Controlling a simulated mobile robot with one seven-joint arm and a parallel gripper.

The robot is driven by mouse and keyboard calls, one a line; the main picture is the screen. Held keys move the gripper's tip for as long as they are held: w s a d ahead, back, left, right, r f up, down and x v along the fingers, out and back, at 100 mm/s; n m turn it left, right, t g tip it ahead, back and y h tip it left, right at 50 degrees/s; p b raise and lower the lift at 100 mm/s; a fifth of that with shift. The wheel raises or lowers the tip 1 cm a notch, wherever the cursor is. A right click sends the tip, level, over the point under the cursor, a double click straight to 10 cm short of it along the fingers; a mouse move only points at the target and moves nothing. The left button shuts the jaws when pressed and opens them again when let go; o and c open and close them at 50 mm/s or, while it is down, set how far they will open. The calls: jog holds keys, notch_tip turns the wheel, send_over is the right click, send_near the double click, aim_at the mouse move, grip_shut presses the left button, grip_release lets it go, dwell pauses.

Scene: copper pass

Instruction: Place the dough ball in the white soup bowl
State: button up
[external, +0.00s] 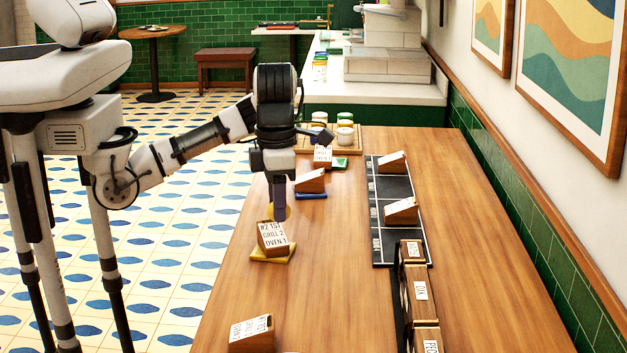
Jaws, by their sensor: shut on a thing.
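My gripper (279,212) points down over the left side of the wooden table, behind a labelled wooden block. It is shut on a small pale-yellow rounded thing, which looks like the dough ball (288,212). The fingers hide most of it, and I cannot tell whether it touches the table. I cannot make out the white soup bowl in this view.
A labelled block (272,238) on a yellow mat (258,259) stands just in front of my gripper. Another block (310,181) is behind it. A black divided tray (379,248) with blocks lies to the right. Jars (345,137) stand at the back. The front-middle tabletop is clear.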

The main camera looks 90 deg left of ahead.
jog(key=shift+r, duration=0.6)
jog(key=shift+w+d+r, duration=0.15)
jog(key=shift+d, duration=0.15)
jog(key=w+d+p, duration=0.4)
jog(key=d+p, duration=0.3)
jog(key=d, duration=0.6)
jog(key=d+f+p, duration=0.5)
jog(key=d+f, duration=0.2)
jog(key=d, duration=0.6)
jog(key=shift+m, duration=0.4)
jog(key=shift+s+a+f+b, duration=0.15)
jog(key=shift+f+b, duration=1.4)
jog(key=shift+f, duration=1)
jog(key=shift+a+f+b, duration=0.15)
jog(key=shift+f+b, duration=1.35)
jog(key=shift+f, duration=1.05)
